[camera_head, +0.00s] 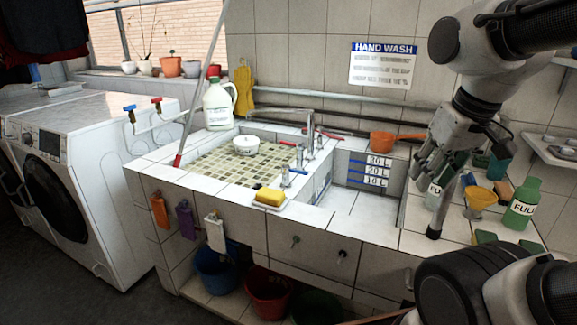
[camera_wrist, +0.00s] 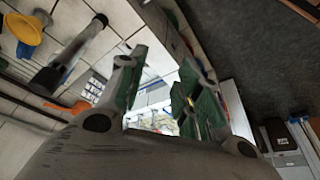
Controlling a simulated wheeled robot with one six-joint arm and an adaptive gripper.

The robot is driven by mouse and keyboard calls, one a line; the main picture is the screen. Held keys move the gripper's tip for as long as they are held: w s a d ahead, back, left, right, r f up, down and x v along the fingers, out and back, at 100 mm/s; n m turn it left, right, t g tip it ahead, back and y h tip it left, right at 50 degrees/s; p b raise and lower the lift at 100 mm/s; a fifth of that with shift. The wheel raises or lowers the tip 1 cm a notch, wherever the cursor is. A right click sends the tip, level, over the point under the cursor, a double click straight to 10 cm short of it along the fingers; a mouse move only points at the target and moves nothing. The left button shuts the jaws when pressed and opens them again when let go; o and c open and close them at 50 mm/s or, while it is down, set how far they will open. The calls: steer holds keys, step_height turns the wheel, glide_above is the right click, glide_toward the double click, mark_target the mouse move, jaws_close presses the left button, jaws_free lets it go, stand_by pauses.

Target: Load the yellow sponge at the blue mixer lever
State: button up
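The yellow sponge (camera_head: 270,196) lies on a small white dish (camera_head: 285,206) at the front rim of the sink. The blue mixer lever (camera_head: 299,170) is on a chrome tap just behind and right of the sponge. My gripper (camera_head: 427,170) hangs at the right, above the counter and well away from both. In the wrist view my gripper (camera_wrist: 162,75) shows its green-padded fingers apart, with nothing between them. I cannot make out the sponge or the lever in the wrist view.
A tall chrome faucet (camera_head: 310,135) and a red lever (camera_head: 289,144) stand behind the blue lever. A white jug (camera_head: 218,108) stands at the back left. A deep basin lies between.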

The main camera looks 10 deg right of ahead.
steer(key=w, duration=0.1)
steer(key=n+g+h, duration=0.1)
steer(key=n+g, duration=0.1)
steer(key=n, duration=0.9)
glide_toward(300, 171)
steer(key=f, duration=0.2)
steer(key=w+f, duration=0.1)
steer(key=f, duration=0.5)
steer(key=shift+w+d, duration=0.25)
steer(key=shift+d, duration=0.1)
steer(key=shift+c, duration=0.2)
jaws_close()
